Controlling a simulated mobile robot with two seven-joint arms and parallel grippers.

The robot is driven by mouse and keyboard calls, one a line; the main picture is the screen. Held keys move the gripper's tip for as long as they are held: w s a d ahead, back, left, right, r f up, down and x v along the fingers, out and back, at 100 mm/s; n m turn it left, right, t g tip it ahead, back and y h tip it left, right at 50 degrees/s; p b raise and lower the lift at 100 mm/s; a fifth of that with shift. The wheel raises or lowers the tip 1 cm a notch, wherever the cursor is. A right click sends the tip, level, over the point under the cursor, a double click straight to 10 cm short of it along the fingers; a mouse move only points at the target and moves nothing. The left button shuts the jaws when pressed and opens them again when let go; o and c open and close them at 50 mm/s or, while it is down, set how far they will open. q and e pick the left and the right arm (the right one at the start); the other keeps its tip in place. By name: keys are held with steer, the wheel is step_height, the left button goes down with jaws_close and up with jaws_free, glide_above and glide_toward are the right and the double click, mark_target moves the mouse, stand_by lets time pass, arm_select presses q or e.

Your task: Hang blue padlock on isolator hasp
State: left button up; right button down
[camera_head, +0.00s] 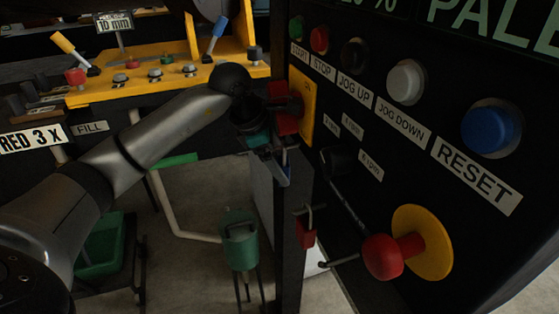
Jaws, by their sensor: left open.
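The isolator has a red handle (286,112) on a yellow plate (307,108) at the left edge of the black panel. My left gripper (272,160) is open, close in front of and just below the red handle. A small dark blue piece (284,176), which looks like the blue padlock, shows at the fingertips under a thin grey bar. The gripper partly covers it. I cannot tell whether its shackle passes through the hasp, which is not clearly visible. My right gripper is not in view.
A red padlock (305,230) hangs lower on the panel side. A red emergency knob (384,257) on a yellow disc and several buttons, including blue RESET (490,127), project from the panel. A yellow lever console (165,75) stands behind my arm. Green bin (100,247) lies below.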

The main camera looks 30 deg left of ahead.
arm_select(q)
steer(key=v, duration=1.5)
steer(key=shift+s+r, duration=0.1)
